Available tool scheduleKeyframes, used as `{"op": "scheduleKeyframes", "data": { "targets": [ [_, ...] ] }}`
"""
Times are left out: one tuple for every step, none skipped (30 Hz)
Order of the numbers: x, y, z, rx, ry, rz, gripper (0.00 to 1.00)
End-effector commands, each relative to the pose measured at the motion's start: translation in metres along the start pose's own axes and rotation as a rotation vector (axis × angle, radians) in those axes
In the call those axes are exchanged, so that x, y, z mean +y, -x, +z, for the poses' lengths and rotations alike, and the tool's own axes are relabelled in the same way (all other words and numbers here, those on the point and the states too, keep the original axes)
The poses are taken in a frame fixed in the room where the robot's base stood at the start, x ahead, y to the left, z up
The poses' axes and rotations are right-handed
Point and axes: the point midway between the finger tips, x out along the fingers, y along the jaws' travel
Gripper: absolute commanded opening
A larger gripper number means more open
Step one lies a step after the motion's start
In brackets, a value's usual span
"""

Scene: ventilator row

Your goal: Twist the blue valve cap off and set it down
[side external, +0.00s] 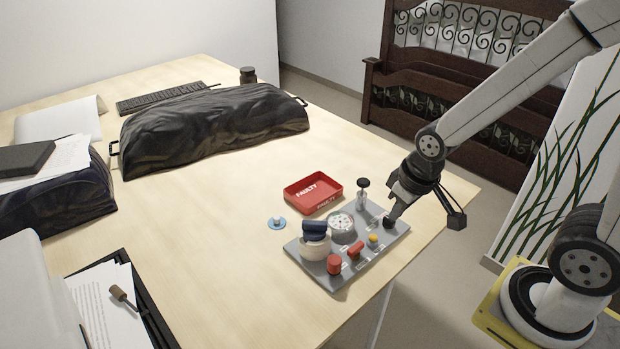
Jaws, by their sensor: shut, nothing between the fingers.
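A dark blue cap-like piece (314,229) sits on top of a cream cylinder (316,247) at the left end of a grey board (345,279). A small light blue disc (277,223) with a pale knob lies flat on the table, left of the red tray. I cannot tell for sure which of these is the valve cap. My gripper (388,224) is shut and empty, pointing down at the right end of the board, apart from both blue pieces. Whether its tips touch the board or a small dark part there is unclear.
The board also carries a round white gauge (341,224), red parts (334,264), a yellow knob (373,239) and a black-topped post (363,190). A red tray marked FAULTY (314,193) stands behind it. A black bag (210,130) lies farther back. The table left of the disc is clear.

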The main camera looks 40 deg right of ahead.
Motion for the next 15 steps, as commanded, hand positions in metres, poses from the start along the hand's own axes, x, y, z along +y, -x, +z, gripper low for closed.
{"op": "scheduleKeyframes", "data": {
  "targets": [
    [0.0,0.0,0.0,0.0,0.0,0.0,0.0],
    [0.0,0.0,0.0,0.0,0.0,0.0,0.0],
    [0.0,0.0,0.0,0.0,0.0,0.0,0.0],
    [0.0,0.0,0.0,0.0,0.0,0.0,0.0],
    [0.0,0.0,0.0,0.0,0.0,0.0,0.0],
    [0.0,0.0,0.0,0.0,0.0,0.0,0.0],
    [0.0,0.0,0.0,0.0,0.0,0.0,0.0],
    [0.0,0.0,0.0,0.0,0.0,0.0,0.0],
    [0.0,0.0,0.0,0.0,0.0,0.0,0.0],
    [0.0,0.0,0.0,0.0,0.0,0.0,0.0],
    [0.0,0.0,0.0,0.0,0.0,0.0,0.1],
    [0.0,0.0,-0.0001,0.0,0.001,0.0,0.22],
    [-0.0001,0.0,-0.0004,0.0,0.003,0.0,0.32],
    [-0.0002,-0.0001,-0.0008,0.0,0.007,0.0,0.41],
    [-0.0003,-0.0002,-0.0015,-0.001,0.016,0.0,0.54]
  ]
}}
